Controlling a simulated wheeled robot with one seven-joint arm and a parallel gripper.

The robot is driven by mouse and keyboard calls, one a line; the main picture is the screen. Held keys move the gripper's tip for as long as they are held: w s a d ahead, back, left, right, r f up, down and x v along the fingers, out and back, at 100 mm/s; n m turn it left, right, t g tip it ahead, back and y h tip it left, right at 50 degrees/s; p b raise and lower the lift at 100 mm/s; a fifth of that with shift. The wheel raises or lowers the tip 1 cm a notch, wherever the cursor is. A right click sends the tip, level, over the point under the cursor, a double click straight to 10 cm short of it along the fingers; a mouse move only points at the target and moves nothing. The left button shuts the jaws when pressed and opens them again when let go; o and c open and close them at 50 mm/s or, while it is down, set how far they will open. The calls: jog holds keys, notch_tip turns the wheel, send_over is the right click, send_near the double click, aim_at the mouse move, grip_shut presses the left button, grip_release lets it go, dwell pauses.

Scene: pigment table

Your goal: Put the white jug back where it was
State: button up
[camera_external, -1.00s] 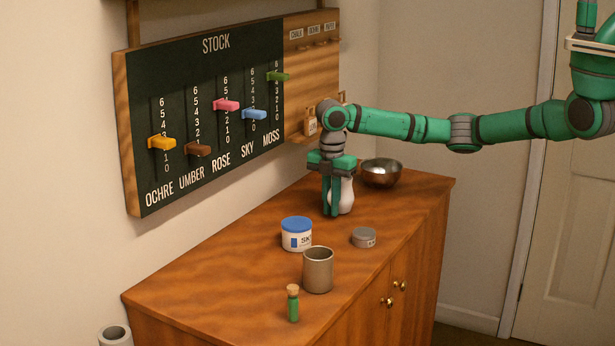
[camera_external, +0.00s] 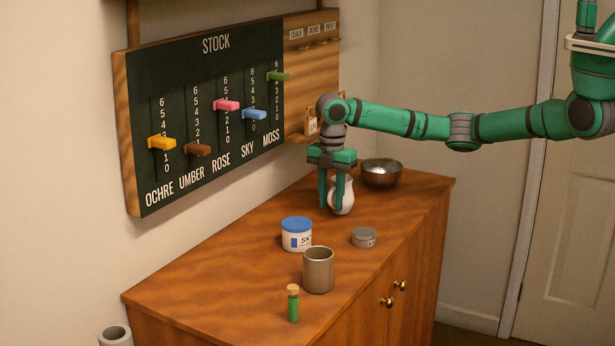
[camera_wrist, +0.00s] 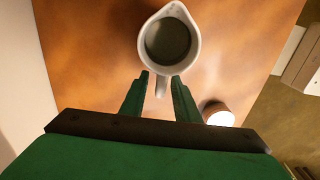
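The white jug (camera_external: 343,196) stands upright on the wooden cabinet top, in front of the metal bowl. In the wrist view the jug (camera_wrist: 167,41) is seen from above, with a dark inside and its handle pointing toward my gripper. My gripper (camera_external: 331,207) is low beside the jug, pointing down, and its fingers partly cover the jug in the outside view. In the wrist view my gripper (camera_wrist: 161,86) is open, with one finger on each side of the handle and small gaps between.
A metal bowl (camera_external: 382,174) stands behind the jug. Nearer are a blue-lidded jar (camera_external: 297,235), a grey tin (camera_external: 364,238), a grey-brown cup (camera_external: 318,271) and a corked green vial (camera_external: 293,305). The stock board (camera_external: 210,120) hangs on the wall at left.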

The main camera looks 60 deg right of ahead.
notch_tip(320, 180, up, 10)
jog(key=shift+r, duration=0.1)
dwell(0.6)
